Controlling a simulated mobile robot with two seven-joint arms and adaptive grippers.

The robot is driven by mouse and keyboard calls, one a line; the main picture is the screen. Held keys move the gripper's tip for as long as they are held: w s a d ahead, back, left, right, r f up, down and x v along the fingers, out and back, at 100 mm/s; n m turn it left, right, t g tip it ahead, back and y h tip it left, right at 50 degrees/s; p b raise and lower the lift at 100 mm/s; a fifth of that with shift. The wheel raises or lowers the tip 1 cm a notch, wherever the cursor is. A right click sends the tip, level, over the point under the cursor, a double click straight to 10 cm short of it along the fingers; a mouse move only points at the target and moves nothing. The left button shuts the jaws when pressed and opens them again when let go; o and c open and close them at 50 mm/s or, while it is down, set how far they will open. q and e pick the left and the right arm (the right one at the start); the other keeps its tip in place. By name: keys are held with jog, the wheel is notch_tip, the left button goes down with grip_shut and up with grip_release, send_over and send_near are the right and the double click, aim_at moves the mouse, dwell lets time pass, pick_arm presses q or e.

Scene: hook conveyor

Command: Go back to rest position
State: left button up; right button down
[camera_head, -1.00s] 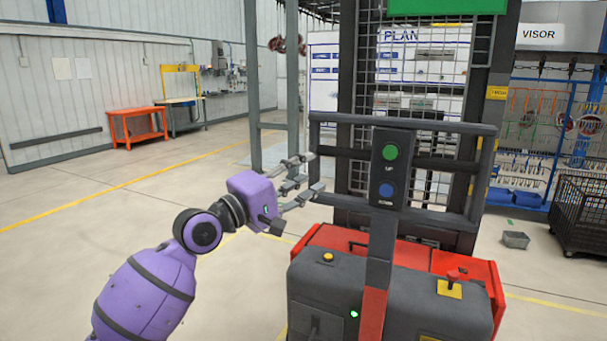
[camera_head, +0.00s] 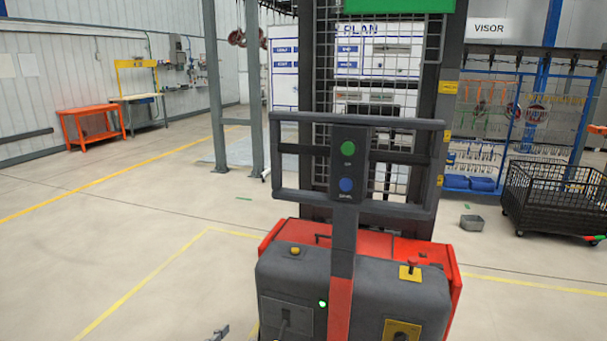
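Only a small grey tip, likely of my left gripper (camera_head: 219,333), shows at the bottom edge, left of the red and grey lift machine (camera_head: 352,295). The rest of that gripper and its arm are out of the picture, so I cannot tell whether it is open or shut. The tip looks apart from the machine. My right gripper is not in view. The machine's control post carries a green button (camera_head: 348,148) above a blue button (camera_head: 346,185).
The lift machine with its grey frame rail (camera_head: 375,122) stands close in front. An orange table (camera_head: 90,122) is at the far left. A black wire crate (camera_head: 553,197) and a small grey bin (camera_head: 472,222) are on the right. The floor at left is clear.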

pick_arm(q)
jog(key=s+a+f+g+y, duration=0.1)
jog(key=s+f+g, duration=0.1)
jog(key=s+f, duration=0.5)
jog(key=s+a+f+n+g+y+p, duration=0.1)
jog(key=s+f, duration=0.6)
jog(key=s, duration=0.9)
jog(key=s+a+f+g+y, duration=0.1)
jog(key=s+a+f+g, duration=0.1)
jog(key=s+f, duration=0.5)
jog(key=s+g, duration=0.1)
jog(key=s, duration=0.4)
jog(key=shift+n+y, duration=0.3)
jog(key=shift+y, duration=0.1)
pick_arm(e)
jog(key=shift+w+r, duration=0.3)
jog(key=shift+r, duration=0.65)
pick_arm(q)
jog(key=shift+s+a, duration=0.1)
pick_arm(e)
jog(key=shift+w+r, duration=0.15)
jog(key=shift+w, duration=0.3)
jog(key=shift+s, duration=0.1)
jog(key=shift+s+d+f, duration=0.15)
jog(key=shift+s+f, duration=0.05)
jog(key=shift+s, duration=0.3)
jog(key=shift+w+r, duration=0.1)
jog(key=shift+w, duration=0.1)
